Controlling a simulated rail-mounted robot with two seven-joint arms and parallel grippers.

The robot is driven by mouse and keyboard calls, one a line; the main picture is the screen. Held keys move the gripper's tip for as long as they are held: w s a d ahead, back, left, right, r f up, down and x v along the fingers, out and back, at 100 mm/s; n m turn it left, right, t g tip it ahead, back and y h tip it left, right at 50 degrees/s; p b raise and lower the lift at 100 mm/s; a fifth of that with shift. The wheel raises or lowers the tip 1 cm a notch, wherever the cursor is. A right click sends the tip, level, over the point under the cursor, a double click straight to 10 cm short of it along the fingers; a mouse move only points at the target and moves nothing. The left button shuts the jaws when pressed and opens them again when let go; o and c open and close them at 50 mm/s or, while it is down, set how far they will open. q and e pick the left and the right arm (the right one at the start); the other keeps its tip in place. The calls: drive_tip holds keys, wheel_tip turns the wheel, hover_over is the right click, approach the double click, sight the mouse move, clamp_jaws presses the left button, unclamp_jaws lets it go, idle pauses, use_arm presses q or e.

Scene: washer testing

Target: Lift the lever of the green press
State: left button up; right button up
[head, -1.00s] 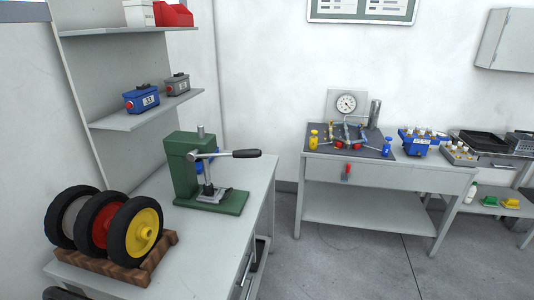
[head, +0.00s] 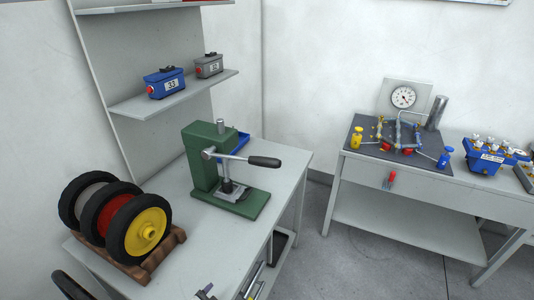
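The green press (head: 205,165) stands upright on the grey workbench, left of centre in the head view. Its lever (head: 235,157) is a silver rod that runs from a pivot on the press to the right. The rod ends in a black handle grip (head: 264,161). The lever lies close to level, tipping slightly down toward the grip. A metal ram (head: 226,180) comes down below the lever to the press base (head: 250,205). Nothing touches the lever.
Three wheels (head: 146,231) stand in a wooden rack (head: 160,262) left of the press. A blue tray (head: 238,144) lies behind it. A shelf (head: 185,97) above holds a blue box (head: 164,84) and a grey box (head: 209,66). Bench space right of the press is clear.

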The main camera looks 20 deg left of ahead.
use_arm(q)
drive_tip(key=w+a+r+m+t+h+p, duration=0.2)
drive_tip(key=w+r+m+t, duration=0.45)
drive_tip(key=w+r, duration=0.5)
drive_tip(key=m+h+p, duration=0.2)
drive_tip(key=m+h, duration=0.6)
drive_tip(key=m, duration=0.3)
approach(261, 165)
drive_tip(key=shift+t+h, duration=0.25)
drive_tip(key=shift+h, duration=0.05)
drive_tip(key=x, duration=1)
drive_tip(key=shift+w+f, duration=0.2)
drive_tip(key=shift+f, duration=0.15)
drive_tip(key=shift+w+d+r, duration=0.15)
drive_tip(key=shift+w+d, duration=0.2)
drive_tip(key=shift+w, duration=0.25)
use_arm(e)
drive_tip(key=shift+v, duration=2.3)
drive_tip(key=shift+w+a+r, duration=0.15)
drive_tip(key=shift+a, duration=0.1)
use_arm(q)
clamp_jaws()
use_arm(e)
drive_tip(key=shift+d, duration=0.15)
